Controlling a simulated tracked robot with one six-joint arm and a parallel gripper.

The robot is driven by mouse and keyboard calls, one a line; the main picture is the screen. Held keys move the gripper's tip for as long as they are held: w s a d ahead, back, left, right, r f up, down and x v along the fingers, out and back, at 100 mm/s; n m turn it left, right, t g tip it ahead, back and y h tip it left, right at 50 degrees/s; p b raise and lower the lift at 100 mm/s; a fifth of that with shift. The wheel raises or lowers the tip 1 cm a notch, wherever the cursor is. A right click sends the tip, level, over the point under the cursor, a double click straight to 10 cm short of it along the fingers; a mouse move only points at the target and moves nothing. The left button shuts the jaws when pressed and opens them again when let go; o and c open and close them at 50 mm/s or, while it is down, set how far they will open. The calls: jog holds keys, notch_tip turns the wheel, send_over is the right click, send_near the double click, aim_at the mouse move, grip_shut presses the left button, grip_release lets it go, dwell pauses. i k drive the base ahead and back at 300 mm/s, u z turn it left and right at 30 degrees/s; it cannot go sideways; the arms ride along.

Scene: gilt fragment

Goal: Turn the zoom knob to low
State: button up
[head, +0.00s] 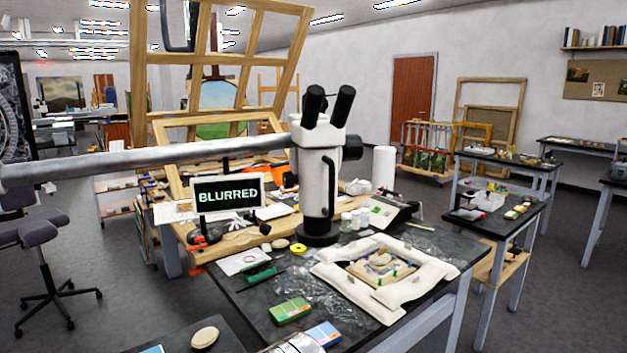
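A white stereo microscope (318,180) with two black eyepieces hangs over the dark worktable, with its black lower end close above the tabletop. A dark round knob (352,147) sticks out from the right side of its head. Another dark knob (291,181) shows at its left side. I cannot tell which is the zoom knob, and no setting marks are readable. A small screen (227,195) left of the microscope reads "BLURRED". My gripper is not in view.
A long pale boom (150,165) crosses from the left edge to the microscope. White padding (410,285) surrounds a gilt fragment (380,264) at the table's right. A white cylinder (383,168) and small jars stand behind. Boxes and tools clutter the front.

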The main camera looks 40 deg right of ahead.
aim_at(289, 179)
jog(key=z, duration=0.4)
jog(key=k, duration=1.1)
jog(key=u, duration=1.2)
jog(key=i, duration=1)
jog(key=u, duration=0.05)
